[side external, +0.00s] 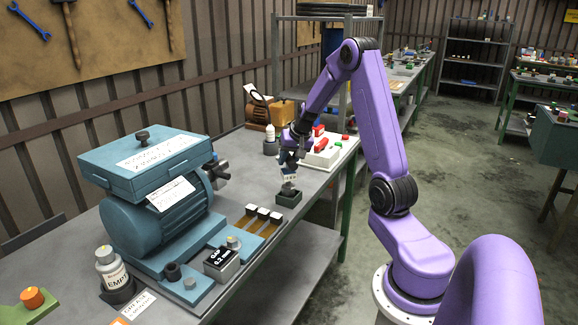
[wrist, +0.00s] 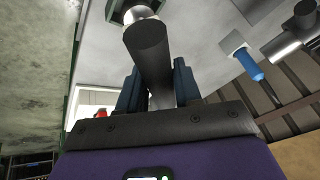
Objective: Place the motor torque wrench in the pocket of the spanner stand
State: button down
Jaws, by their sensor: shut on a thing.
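My gripper (side external: 289,176) points down over the dark green, square spanner stand (side external: 289,200) on the grey bench. In the wrist view its two dark blue fingers (wrist: 155,88) are shut on the motor torque wrench (wrist: 148,45), a dark grey cylinder with a lighter end. In the side view only a small part of the wrench shows below the fingers, just above or at the top of the stand. The wrist view shows the light end against the green-edged stand (wrist: 117,10). Whether the end is inside the pocket cannot be told.
A teal motor (side external: 160,220) with a box on top stands left of the stand. Strips with pale blocks (side external: 263,213) lie between them. A white tray with red and green parts (side external: 322,152) is behind the stand. The bench's edge is close on the right.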

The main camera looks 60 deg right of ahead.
aim_at(288, 175)
jog(key=shift+f, duration=1.3)
jog(key=c, duration=0.8)
grip_release()
jog(key=shift+s, duration=0.1)
